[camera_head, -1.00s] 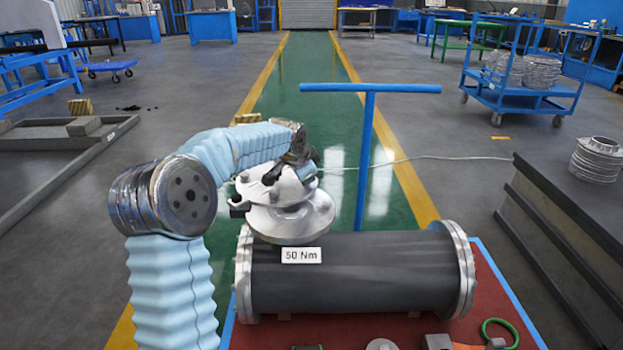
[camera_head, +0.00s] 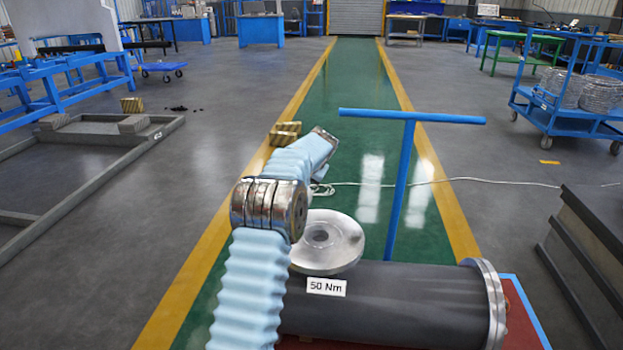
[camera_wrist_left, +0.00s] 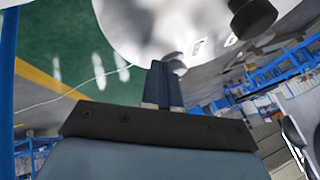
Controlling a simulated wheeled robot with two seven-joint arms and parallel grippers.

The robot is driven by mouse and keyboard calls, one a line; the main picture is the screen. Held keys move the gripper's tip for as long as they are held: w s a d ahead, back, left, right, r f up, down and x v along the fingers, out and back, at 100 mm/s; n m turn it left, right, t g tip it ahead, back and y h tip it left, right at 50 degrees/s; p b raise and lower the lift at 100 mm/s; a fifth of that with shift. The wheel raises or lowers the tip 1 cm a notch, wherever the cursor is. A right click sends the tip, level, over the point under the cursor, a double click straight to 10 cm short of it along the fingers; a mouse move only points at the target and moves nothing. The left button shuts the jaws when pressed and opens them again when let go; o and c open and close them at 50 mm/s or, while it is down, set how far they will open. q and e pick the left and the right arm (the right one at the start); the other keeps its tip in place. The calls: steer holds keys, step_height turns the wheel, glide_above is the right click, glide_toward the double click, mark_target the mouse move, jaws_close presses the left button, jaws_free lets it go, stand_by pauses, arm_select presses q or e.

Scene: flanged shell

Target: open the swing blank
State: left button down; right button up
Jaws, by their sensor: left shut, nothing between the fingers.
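The round metal nozzle flange (camera_head: 345,242) on top of the dark shell (camera_head: 390,305) shows its bare face and central bore in the head view. No blank covers the visible part; its left edge is behind my left arm. I cannot make out the swing blank in the head view. In the left wrist view a large pale curved metal surface (camera_wrist_left: 150,28) with a dark round fitting fills the top; I cannot tell which part it is. My left gripper (camera_wrist_left: 165,68) is shut and empty, its fingertips close to that surface.
A blue T-shaped post (camera_head: 403,180) stands just behind the shell. A label (camera_head: 326,287) reads 50 Nm. A blue cart (camera_head: 575,110) stands at the right, a dark stepped block (camera_head: 590,260) at the right edge. A low grey frame (camera_head: 75,165) lies at left.

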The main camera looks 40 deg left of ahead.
arm_select(q)
steer(key=shift+s+a+p, duration=0.2)
steer(key=shift+a, duration=0.6)
steer(key=shift+s+a+p, duration=0.15)
steer(key=shift+s+a, duration=0.05)
steer(key=shift+a, duration=0.55)
